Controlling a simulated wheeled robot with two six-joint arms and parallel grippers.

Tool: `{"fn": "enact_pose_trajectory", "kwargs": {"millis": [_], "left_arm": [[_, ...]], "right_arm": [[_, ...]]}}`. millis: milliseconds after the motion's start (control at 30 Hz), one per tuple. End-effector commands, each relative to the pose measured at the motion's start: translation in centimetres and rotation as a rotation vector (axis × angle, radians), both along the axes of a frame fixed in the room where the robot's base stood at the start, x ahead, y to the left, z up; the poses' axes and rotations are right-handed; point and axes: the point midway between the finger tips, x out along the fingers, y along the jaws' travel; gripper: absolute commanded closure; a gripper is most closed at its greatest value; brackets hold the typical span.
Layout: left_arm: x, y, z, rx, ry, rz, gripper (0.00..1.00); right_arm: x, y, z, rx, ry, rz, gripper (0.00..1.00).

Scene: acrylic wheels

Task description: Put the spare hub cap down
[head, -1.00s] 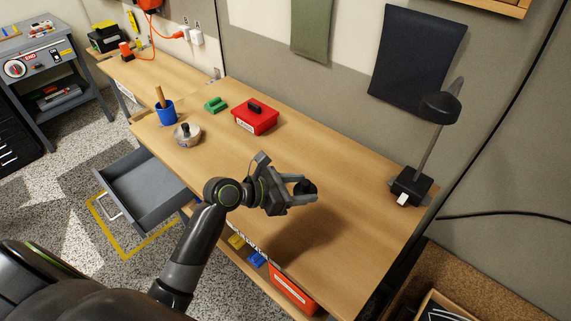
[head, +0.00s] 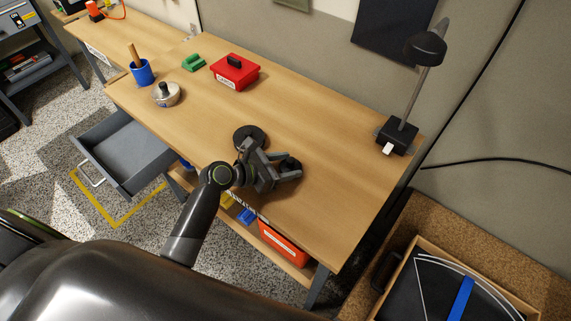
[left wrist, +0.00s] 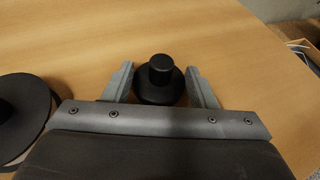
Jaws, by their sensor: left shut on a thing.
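The spare hub cap (head: 290,165) is a small black round piece with a knob on a wider flange; in the left wrist view (left wrist: 159,82) it sits between the two grey fingers. My left gripper (head: 284,168) is shut on it, low over the wooden table (head: 340,150) near its front edge. I cannot tell whether the cap touches the tabletop. My right gripper is not in view.
A black round disc (head: 250,137) is close behind my left gripper and shows at the left wrist view's left edge (left wrist: 22,112). Right of the gripper, the table is clear.

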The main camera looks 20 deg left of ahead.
Motion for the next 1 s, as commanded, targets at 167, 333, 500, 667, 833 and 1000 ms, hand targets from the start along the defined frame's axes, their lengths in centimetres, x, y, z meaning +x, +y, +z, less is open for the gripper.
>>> {"fn": "enact_pose_trajectory", "kwargs": {"millis": [167,333,500,667,833,1000], "left_arm": [[0.0,0.0,-0.2,-0.001,0.001,0.000,0.71],[0.0,0.0,-0.2,0.000,0.000,0.000,0.30],[0.0,0.0,-0.2,0.000,0.000,0.000,0.26],[0.0,0.0,0.0,0.001,-0.001,0.000,0.26],[-1.0,1.0,0.5,0.004,-0.001,0.001,0.26],[-3.5,3.3,1.8,0.006,0.000,0.000,0.26]], "right_arm": [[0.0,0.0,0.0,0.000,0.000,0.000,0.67],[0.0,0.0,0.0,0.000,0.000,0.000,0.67],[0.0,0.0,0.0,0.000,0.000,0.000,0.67],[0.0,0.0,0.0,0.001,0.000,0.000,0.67],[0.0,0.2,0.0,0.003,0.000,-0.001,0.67],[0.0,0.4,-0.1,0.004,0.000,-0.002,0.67]]}}
